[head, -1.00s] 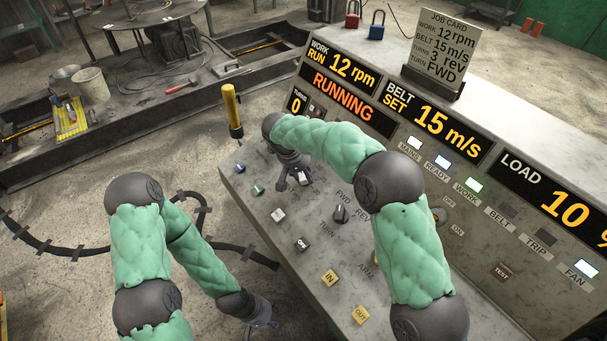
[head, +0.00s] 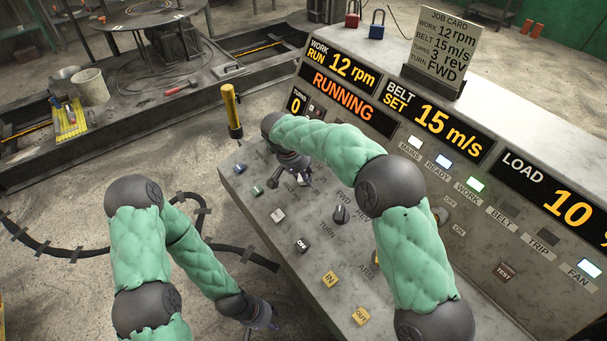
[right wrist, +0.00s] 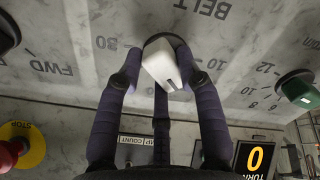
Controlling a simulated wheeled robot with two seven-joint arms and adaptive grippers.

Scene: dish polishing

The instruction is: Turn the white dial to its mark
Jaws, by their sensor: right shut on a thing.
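The white dial (right wrist: 162,66) sits on the grey console face under the word BELT, with numbers around it, in the right wrist view. My right gripper (right wrist: 158,56) has its dark fingers around the dial and is shut on it. In the head view my right gripper (head: 299,175) is at the console's upper left and hides most of the dial. The BELT SET display (head: 432,118) reads 15 m/s and the job card (head: 440,48) says belt 15 m/s. My left gripper (head: 262,316) hangs low, left of the console; its finger opening is unclear.
A green knob (right wrist: 298,88) and a red stop button (right wrist: 10,152) flank the dial. A black FWD/REV selector (head: 340,214) and yellow IN button (head: 330,280) sit lower on the console. A yellow-handled tool (head: 232,108) stands at its left edge.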

